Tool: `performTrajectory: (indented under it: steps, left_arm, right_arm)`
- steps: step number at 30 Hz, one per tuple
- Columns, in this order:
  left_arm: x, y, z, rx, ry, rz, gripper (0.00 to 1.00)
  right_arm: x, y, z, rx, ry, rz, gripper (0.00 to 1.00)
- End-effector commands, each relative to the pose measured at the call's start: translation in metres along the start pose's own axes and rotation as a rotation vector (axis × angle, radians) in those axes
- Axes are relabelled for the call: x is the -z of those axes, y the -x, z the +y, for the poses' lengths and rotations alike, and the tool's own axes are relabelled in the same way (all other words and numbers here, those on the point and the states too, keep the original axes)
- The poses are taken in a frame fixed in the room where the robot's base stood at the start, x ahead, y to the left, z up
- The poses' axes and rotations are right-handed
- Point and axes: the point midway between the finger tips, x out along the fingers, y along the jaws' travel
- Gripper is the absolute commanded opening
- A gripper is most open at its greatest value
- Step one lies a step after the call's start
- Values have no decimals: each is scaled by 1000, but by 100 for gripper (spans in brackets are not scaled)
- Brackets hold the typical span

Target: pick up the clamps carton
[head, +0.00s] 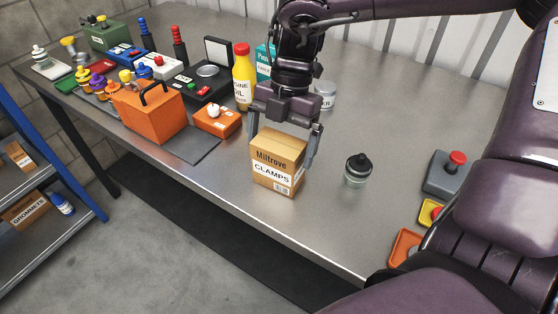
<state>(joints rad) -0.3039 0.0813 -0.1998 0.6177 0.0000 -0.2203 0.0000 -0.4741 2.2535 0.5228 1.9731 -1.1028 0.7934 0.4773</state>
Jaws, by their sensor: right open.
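The clamps carton (272,177) is a small brown box labelled "Miltrove CLAMPS". It stands upright near the front edge of the grey metal bench (220,200). My right gripper (282,150) points down over the carton from behind and above. Its fingers are open, one at the carton's left side and one at its right side. I cannot tell whether the fingers touch the carton. My left gripper is not in view.
Close to the carton stand a dark-capped jar (357,170), a yellow oil bottle (243,78) and a grey can (325,94). An orange toolbox (150,114) and a small orange box (217,120) are to the left. Bench surface in front of the jar is clear.

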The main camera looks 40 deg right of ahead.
Motion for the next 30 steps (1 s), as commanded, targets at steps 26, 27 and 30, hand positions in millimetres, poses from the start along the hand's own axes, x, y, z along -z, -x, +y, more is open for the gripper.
performTrajectory:
  steps: [26, 27, 30]
  left_arm:
    - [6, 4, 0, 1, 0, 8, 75]
    - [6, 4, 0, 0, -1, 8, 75]
    - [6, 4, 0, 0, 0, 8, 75]
  right_arm:
    - [-1, -30, 1, -2, 0, 0, 57]
    - [-1, -30, 1, -2, 0, 0, 57]
    - [-1, -30, 1, -2, 0, 0, 57]
